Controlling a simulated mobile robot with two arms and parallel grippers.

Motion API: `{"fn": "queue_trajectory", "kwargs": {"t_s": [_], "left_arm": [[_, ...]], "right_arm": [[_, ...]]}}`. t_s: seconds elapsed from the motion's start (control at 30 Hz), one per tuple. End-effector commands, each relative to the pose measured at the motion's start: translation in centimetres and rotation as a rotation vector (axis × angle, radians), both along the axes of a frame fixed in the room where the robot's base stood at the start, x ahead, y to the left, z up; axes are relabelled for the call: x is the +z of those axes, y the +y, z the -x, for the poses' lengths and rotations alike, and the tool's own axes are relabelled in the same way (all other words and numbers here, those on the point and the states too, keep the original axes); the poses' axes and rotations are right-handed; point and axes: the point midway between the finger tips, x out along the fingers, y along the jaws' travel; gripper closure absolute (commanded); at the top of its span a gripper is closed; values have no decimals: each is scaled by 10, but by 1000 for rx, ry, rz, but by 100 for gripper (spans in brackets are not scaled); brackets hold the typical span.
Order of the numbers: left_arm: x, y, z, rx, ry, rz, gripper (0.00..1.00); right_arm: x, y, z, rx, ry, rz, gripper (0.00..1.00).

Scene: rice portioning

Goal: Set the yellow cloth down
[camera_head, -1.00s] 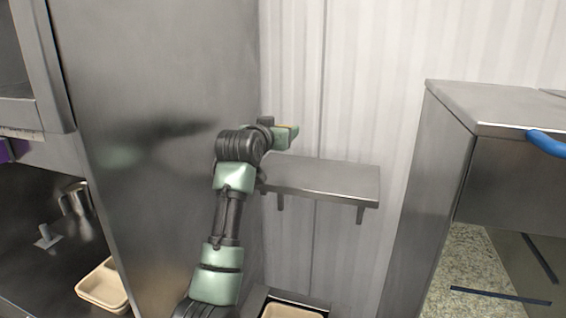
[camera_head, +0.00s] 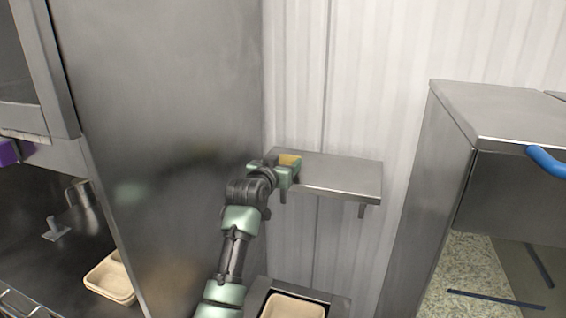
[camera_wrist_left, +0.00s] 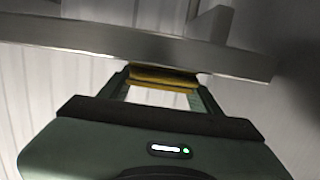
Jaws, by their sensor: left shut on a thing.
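The yellow cloth (camera_head: 290,159) shows as a small yellow patch at my left gripper (camera_head: 287,170), at the left end of the steel wall shelf (camera_head: 340,178). In the left wrist view the cloth (camera_wrist_left: 162,77) is a folded yellow band between the fingertips of my left gripper (camera_wrist_left: 162,88), which is shut on it. The cloth is right by the shelf edge (camera_wrist_left: 130,42) in that view. I cannot tell whether it touches the shelf. My right gripper is not in view.
The rest of the shelf top is bare. A tall steel panel (camera_head: 165,120) stands left of the shelf. A tan tray (camera_head: 292,306) is below it, and stacked tan trays (camera_head: 110,277) lie at lower left. A steel cabinet (camera_head: 500,110) with a blue handle (camera_head: 546,163) stands at right.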

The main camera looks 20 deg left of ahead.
Motion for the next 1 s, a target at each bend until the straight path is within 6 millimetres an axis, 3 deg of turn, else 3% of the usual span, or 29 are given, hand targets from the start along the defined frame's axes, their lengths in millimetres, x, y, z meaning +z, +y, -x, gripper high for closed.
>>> {"fn": "queue_trajectory", "kwargs": {"t_s": [0.07,0.1,0.17,0.57,0.77,1.0], "left_arm": [[-3,0,0,0,1,0,76],[-3,0,0,0,1,0,31],[-2,0,0,0,1,0,15],[1,0,1,0,-1,0,15],[2,0,29,1,-2,-2,15],[10,0,78,1,-4,-1,15]], "right_arm": [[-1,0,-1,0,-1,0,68],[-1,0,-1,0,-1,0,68],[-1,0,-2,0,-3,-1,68],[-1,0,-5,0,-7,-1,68],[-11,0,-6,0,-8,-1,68],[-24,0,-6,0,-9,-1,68]]}}
